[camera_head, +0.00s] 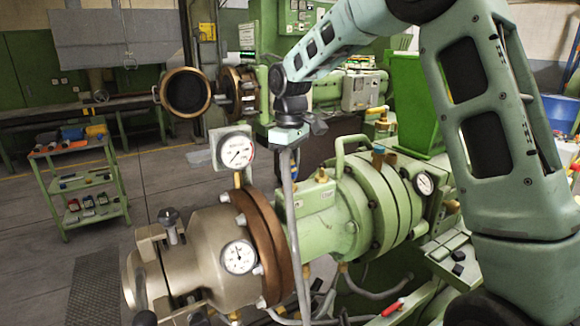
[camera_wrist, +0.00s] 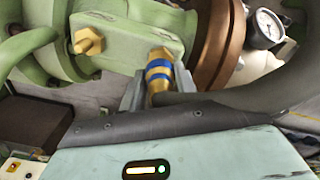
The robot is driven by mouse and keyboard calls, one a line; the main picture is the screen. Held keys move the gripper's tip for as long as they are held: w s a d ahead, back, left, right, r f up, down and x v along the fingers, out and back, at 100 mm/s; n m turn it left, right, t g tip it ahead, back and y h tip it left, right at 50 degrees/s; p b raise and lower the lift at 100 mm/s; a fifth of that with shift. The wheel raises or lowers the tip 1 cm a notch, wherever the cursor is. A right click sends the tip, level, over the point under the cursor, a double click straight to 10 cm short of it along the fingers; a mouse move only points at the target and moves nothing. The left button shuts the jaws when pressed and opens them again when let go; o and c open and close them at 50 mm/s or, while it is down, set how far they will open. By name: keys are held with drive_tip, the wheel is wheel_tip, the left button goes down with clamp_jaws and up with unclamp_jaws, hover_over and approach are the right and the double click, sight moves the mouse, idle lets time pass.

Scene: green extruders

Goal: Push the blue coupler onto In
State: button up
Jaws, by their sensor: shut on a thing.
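The blue coupler (camera_wrist: 158,72) is a brass fitting with blue bands, seen in the wrist view. My gripper (camera_wrist: 160,84) is shut on it, with a grey finger on each side. The coupler's far end is at the right part of a pale green block (camera_wrist: 125,38). I cannot tell whether it is seated on a port there. A bare brass fitting (camera_wrist: 88,41) sticks out of the block's left part. No "In" label is readable. In the head view my gripper (camera_head: 290,140) is above the green extruder barrel (camera_head: 318,205), and the coupler is not clear there.
A grey hose (camera_head: 291,205) hangs below my gripper, and a thick hose (camera_wrist: 270,92) curves right in the wrist view. Pressure gauges (camera_head: 238,152) and a brown flange (camera_head: 262,235) stand close by. A tool cart (camera_head: 85,180) stands at left, with open floor around it.

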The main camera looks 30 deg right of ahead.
drive_tip(key=shift+f, duration=0.3)
drive_tip(key=shift+f+b, duration=0.3)
idle(1.0)
drive_tip(key=o, duration=1.1)
drive_tip(key=shift+o, duration=0.2)
drive_tip(key=shift+r+p, duration=3.6)
drive_tip(key=shift+r, duration=0.4)
